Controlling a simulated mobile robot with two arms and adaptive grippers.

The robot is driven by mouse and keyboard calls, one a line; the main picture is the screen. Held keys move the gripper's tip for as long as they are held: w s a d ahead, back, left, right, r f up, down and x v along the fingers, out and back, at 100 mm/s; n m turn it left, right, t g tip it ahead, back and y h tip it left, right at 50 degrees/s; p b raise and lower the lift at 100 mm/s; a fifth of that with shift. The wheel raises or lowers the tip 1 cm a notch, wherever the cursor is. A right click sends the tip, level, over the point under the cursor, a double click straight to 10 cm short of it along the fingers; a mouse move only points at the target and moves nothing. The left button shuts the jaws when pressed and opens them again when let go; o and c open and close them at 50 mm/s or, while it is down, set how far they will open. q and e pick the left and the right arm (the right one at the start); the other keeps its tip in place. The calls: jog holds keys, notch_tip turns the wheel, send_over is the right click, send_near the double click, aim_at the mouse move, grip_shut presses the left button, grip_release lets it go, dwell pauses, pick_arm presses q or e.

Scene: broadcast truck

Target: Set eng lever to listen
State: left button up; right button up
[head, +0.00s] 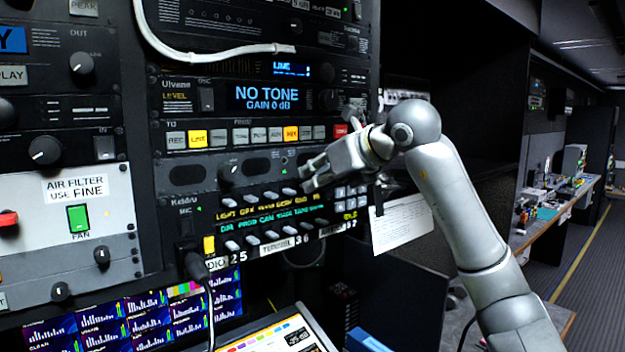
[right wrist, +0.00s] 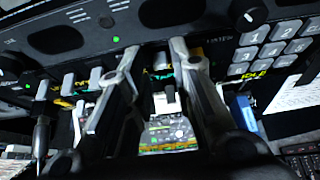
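The intercom panel (head: 270,215) in the head view has two rows of small pale lever keys, with yellow labels under the upper row and green labels above the lower row. I cannot read which label says ENG. Several upper keys show (head: 272,195); the right end of that row is hidden by my right gripper (head: 311,173), which reaches in from the right. In the right wrist view the right gripper (right wrist: 153,50) is open, its fingers apart on either side of a pale lever (right wrist: 168,93). I cannot tell whether they touch it. My left gripper is not in view.
A grey keypad (head: 350,192) sits right of the levers, with a hanging paper sheet (head: 402,222) beyond it. A black plug and cable (head: 197,268) stick out at the panel's lower left. A button row (head: 240,136) runs above. The aisle at right is clear.

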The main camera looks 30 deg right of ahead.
jog(key=v, duration=0.9)
jog(key=shift+s+r, duration=0.2)
jog(key=shift+s, duration=0.1)
jog(key=shift+d, duration=0.1)
